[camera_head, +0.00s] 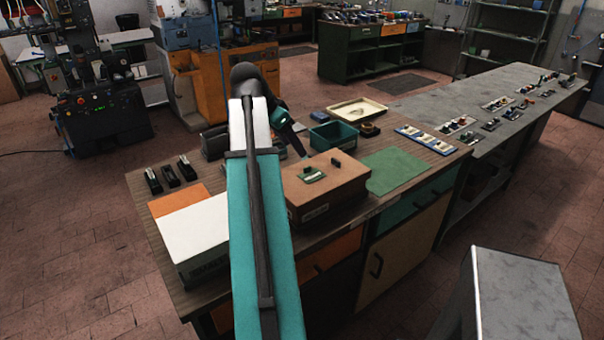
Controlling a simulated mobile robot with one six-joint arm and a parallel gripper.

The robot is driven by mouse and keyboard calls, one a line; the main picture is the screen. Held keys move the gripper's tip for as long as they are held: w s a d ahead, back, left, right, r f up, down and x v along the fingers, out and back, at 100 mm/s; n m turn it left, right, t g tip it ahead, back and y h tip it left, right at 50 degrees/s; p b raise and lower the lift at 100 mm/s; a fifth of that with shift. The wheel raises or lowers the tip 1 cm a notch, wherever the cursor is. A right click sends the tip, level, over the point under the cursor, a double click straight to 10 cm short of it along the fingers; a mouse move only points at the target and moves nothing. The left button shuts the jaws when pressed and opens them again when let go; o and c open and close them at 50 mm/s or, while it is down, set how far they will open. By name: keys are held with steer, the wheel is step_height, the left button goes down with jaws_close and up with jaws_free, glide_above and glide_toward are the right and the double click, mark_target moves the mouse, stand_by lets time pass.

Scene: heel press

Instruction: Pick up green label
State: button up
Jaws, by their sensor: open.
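A small green piece (312,174), which looks like the green label, lies on top of the brown cardboard box (325,188) on the workbench. It is too small to read. A small dark block (336,162) sits beside it on the same box. My gripper (297,146) is behind my raised arm, above the bench near the back left of the box. It is open and apart from the green piece. Part of it is hidden by my own arm, and its fingers are hard to make out.
A green mat (397,170) lies right of the box. A green bin (333,136) and a cream tray (357,109) stand behind it. A white-topped box (193,232) is at the left. A blue-and-white strip of parts (426,140) lies at the right.

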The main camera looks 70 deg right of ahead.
steer(key=shift+f, duration=0.1)
stand_by(0.3)
steer(key=p, duration=0.2)
glide_toward(314, 174)
steer(key=shift+s+d+f, duration=0.1)
steer(key=shift+d+f, duration=0.1)
steer(key=shift+f, duration=0.3)
steer(key=shift+f, duration=0.1)
stand_by(0.4)
steer(key=shift+p+x, duration=1.05)
steer(key=shift+x, duration=0.1)
steer(key=shift+p+x, duration=0.4)
steer(key=shift+x, duration=0.95)
steer(key=c, duration=0.6)
